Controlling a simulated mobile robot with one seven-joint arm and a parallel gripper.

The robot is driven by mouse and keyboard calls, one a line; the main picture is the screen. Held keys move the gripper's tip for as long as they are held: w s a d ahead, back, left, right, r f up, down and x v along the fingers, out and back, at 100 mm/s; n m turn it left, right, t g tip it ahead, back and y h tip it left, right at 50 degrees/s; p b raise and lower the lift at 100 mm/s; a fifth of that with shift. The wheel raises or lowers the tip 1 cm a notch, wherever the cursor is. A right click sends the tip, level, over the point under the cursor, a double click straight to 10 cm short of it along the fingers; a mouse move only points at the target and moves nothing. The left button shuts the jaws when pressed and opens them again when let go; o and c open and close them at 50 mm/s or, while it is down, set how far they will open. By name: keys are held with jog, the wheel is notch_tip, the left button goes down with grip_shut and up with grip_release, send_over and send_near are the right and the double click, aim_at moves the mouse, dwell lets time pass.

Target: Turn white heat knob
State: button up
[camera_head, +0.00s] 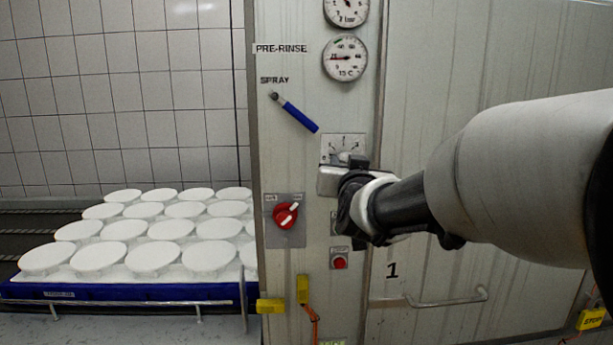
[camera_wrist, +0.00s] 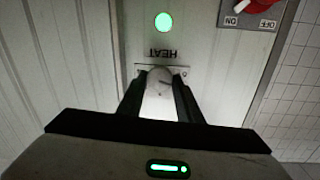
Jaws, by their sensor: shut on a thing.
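The white heat knob (camera_wrist: 158,98) shows in the wrist view, below an upside-down HEAT label, between the two dark fingers. My gripper (camera_wrist: 159,88) is shut on it, one finger on each side. In the head view my gripper (camera_head: 343,180) reaches in from the right to the panel, just below a small scale plate (camera_head: 345,142). The gripper hides the knob there. The way the knob points cannot be made out.
A red rotary switch (camera_head: 286,215) sits left of my gripper, and a red button (camera_head: 339,262) below it. A blue-handled spray lever (camera_head: 299,116) and a round gauge (camera_head: 345,58) are above. A green light (camera_wrist: 162,22) glows. White moulds (camera_head: 153,256) stand at left.

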jog(key=shift+d+m+g+y+b, duration=0.1)
jog(key=shift+m+g+y+b, duration=0.25)
jog(key=shift+m+b, duration=2.8)
jog(key=shift+d+m+g+y+b, duration=0.15)
jog(key=shift+m+y+b, duration=0.3)
jog(key=shift+m+b, duration=2.65)
jog(key=shift+a+m+p, duration=0.1)
jog(key=shift+m+p, duration=0.55)
jog(key=shift+m, duration=0.1)
jog(key=o, duration=1)
jog(key=shift+r, duration=0.1)
jog(key=shift+o, duration=0.2)
